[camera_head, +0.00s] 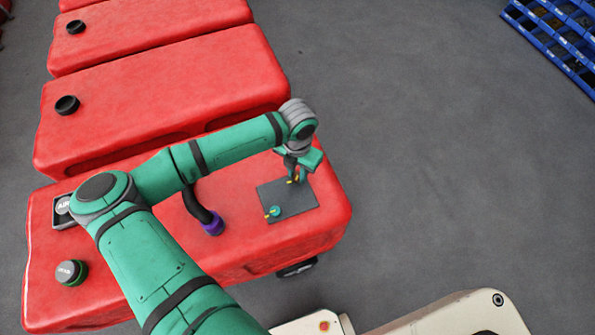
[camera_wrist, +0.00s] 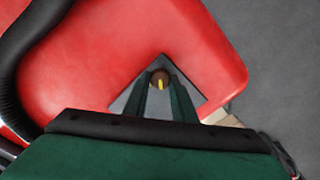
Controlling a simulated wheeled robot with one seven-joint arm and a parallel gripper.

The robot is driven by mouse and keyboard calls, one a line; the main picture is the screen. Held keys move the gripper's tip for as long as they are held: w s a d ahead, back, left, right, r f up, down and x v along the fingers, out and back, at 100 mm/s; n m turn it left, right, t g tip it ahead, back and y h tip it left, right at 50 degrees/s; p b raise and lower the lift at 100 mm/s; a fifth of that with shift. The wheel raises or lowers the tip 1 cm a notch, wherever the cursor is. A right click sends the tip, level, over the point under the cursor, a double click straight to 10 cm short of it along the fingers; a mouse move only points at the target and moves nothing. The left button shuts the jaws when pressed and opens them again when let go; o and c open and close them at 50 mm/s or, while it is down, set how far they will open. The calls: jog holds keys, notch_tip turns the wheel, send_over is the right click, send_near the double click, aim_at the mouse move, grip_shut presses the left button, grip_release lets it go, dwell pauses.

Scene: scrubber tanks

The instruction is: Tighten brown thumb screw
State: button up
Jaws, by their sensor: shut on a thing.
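The brown thumb screw (camera_wrist: 160,76) shows in the wrist view between my fingertips, with a yellow mark on its top. It sits over the dark grey plate (camera_head: 287,198) on the nearest red tank. My gripper (camera_head: 295,176) reaches down over the plate's upper right part in the head view. In the wrist view my gripper (camera_wrist: 160,83) is shut on the screw, with a green-dark finger on each side. In the head view the screw is mostly hidden by the gripper. A teal thumb screw (camera_head: 276,211) with a yellow pointer stands at the plate's lower left, apart from my gripper.
The red tank (camera_head: 150,270) carries a black hose with a purple collar (camera_head: 213,226) left of the plate. A green-ringed cap (camera_head: 72,272) is at its left. More red tanks (camera_head: 160,85) stand behind. The floor (camera_head: 440,160) at right is clear; blue bins (camera_head: 560,40) stand far right.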

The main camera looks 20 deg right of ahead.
aim_at(297, 175)
jog(key=shift+o, duration=0.2)
jog(key=m, duration=0.5)
jog(key=shift+r+m, duration=0.1)
jog(key=shift+m, duration=0.2)
jog(key=m, duration=0.4)
jog(key=shift+w+m, duration=0.1)
jog(key=shift+m, duration=0.2)
jog(key=shift+c, duration=0.2)
jog(key=o, duration=1.1)
notch_tip(297, 175, up, 11)
jog(key=shift+f, duration=0.1)
